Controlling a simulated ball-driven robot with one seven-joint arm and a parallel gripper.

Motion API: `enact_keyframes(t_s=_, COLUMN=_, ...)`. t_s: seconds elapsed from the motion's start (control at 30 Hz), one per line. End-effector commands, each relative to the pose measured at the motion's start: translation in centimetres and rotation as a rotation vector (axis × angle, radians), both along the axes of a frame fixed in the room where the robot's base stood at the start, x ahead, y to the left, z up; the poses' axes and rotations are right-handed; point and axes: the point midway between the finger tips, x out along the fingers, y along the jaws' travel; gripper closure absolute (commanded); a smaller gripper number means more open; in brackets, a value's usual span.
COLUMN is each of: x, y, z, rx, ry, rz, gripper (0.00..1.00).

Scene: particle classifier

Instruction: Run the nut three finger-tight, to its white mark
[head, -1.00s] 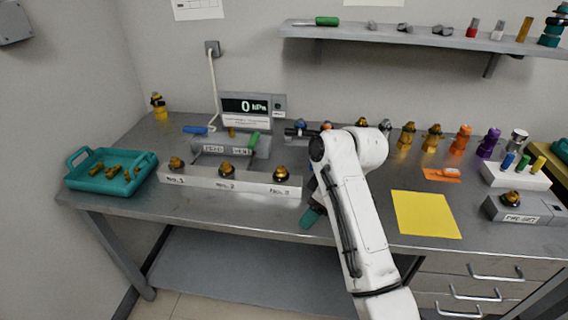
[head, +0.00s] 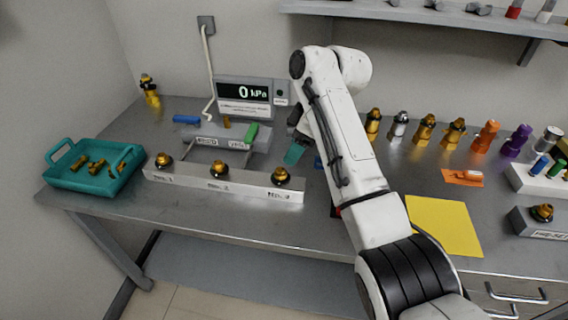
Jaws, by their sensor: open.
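The long pale block (head: 225,184) lies on the bench with three brass-and-black fittings on top, above labels on its front face. The right-hand one, above the label that seems to read No. 3, is nut three (head: 281,177). Its white mark is too small to make out. The middle nut (head: 219,170) and left nut (head: 163,160) stand upright on the same block. My gripper (head: 294,153) is partly hidden by my arm. A teal fingertip shows behind and just right of nut three, apart from it. The gripper is open, and no held thing shows.
A gauge reading 0 kPa (head: 243,91) stands behind a grey fixture with a green handle (head: 251,133). A teal tray (head: 60,177) of brass parts is at left. Several fittings line the back right; a yellow sheet (head: 442,226) lies at right.

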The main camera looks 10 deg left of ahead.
Motion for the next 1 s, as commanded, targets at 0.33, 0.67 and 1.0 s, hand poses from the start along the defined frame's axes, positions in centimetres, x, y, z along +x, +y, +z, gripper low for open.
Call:
enact_keyframes(t_s=0.33, x=0.3, y=2.3, z=-5.8, rx=-0.002, ry=0.003, rz=0.000, gripper=0.39)
enact_keyframes(t_s=0.67, x=0.5, y=3.2, z=-7.9, rx=0.000, ry=0.000, rz=0.000, gripper=0.39)
enact_keyframes(t_s=1.0, x=0.5, y=3.2, z=-7.9, rx=0.000, ry=0.000, rz=0.000, gripper=0.49)
